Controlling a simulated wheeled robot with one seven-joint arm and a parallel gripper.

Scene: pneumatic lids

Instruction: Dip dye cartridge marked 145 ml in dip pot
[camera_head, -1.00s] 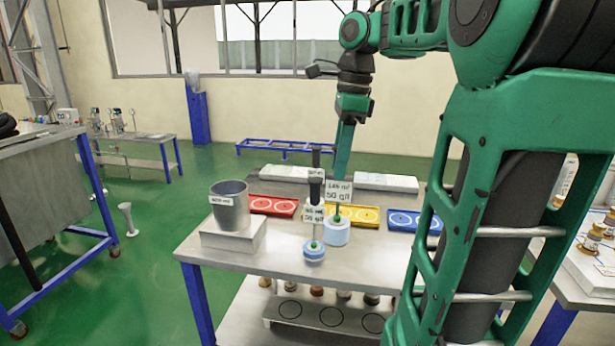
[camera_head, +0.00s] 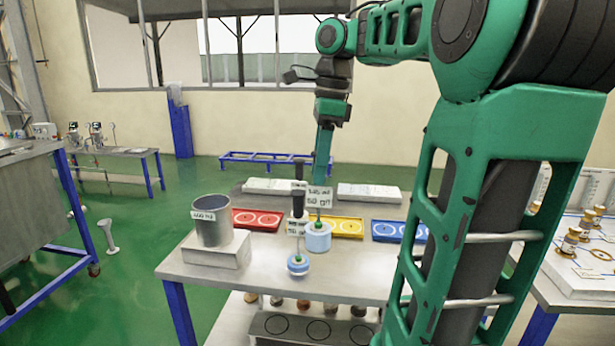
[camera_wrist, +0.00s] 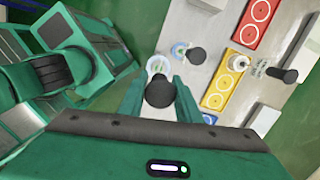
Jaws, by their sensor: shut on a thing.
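My gripper (camera_head: 321,187) points down over the table and is shut on the black handle (camera_wrist: 160,90) of a dye cartridge. This cartridge has a pale blue body (camera_head: 317,238) and a sign that appears to read 145 ml, 50 g/l. It hangs upright, seemingly just above the tabletop. A second cartridge (camera_head: 298,264) with a black top and blue base stands close in front and left; its label is partly legible. A third black-topped cartridge (camera_wrist: 285,75) is behind, by the yellow tray. The grey metal dip pot (camera_head: 212,222) stands on a pale block at left, its interior mostly hidden.
Red (camera_head: 257,219), yellow (camera_head: 347,226) and blue (camera_head: 385,231) ringed trays line the table. Two pale blocks (camera_head: 272,186) lie at the back. A lower shelf (camera_head: 330,328) holds small bottles. Another table (camera_head: 575,270) stands right.

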